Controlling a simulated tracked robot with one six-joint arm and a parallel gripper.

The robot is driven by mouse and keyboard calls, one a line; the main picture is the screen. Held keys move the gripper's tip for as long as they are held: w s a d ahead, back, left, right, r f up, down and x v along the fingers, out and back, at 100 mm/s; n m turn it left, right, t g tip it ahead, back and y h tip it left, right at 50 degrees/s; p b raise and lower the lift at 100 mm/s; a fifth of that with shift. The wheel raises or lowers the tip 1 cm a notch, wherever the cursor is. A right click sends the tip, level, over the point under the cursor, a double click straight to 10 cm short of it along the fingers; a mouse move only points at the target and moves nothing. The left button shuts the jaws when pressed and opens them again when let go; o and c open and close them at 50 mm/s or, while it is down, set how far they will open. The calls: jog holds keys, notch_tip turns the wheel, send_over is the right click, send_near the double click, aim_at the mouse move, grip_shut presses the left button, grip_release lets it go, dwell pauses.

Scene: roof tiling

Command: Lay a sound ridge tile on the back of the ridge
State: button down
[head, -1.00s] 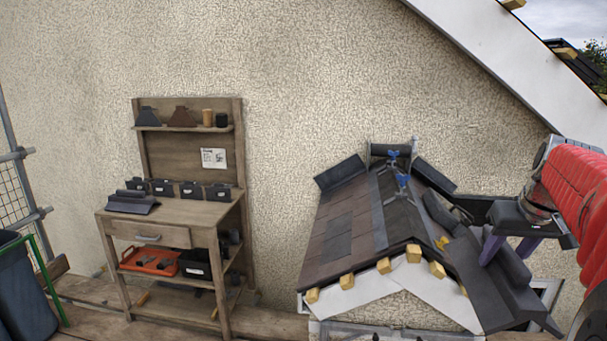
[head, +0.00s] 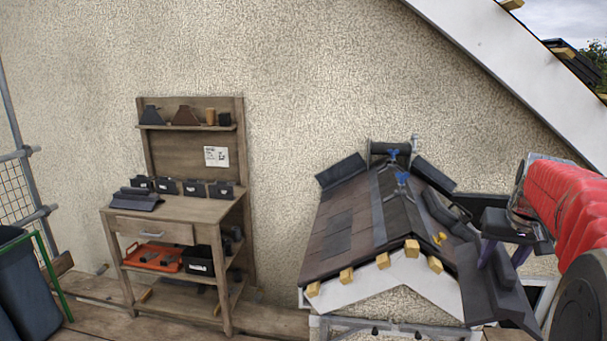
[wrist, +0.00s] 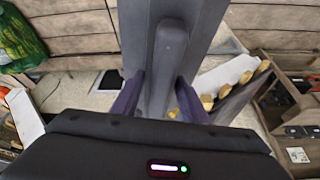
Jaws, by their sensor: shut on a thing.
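In the head view, my gripper (head: 503,251) has its purple fingers closed on a long dark grey ridge tile (head: 505,274) with a raised roll along its middle. The tile is to the right of the small model roof (head: 335,225), in front of its right slope; contact is unclear. In the wrist view the tile (wrist: 168,60) runs between the two fingers (wrist: 158,98). The ridge (head: 392,205) carries a dark strip, with blue fittings (head: 402,180) toward the back. A dark rounded piece (head: 388,150) stands at its back end.
A wooden workbench (head: 190,207) on the left holds a dark ridge tile (head: 137,199) and several dark blocks (head: 193,188). An orange tray (head: 152,257) and a black box (head: 198,261) sit on its shelf. Dark bins (head: 25,285) stand far left. The rendered wall (head: 300,80) is behind.

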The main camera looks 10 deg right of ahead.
jog(key=w+a+f+n, duration=0.1)
jog(key=w+a+f, duration=0.3)
jog(key=a+f, duration=0.3)
jog(key=w+a+f+n, duration=0.1)
jog(key=w+a+f, duration=0.3)
jog(key=a+f, duration=0.35)
jog(key=a+f+n+y, duration=0.1)
jog(key=a+f, duration=0.3)
jog(key=a, duration=0.5)
jog(key=a+f+n+y, duration=0.1)
jog(key=a+f, duration=0.3)
jog(key=a, duration=0.6)
jog(key=shift+s+a+f+n+t, duration=0.2)
jog(key=shift+a+n+t, duration=0.1)
jog(key=shift+n, duration=0.5)
jog(key=shift+s, duration=0.1)
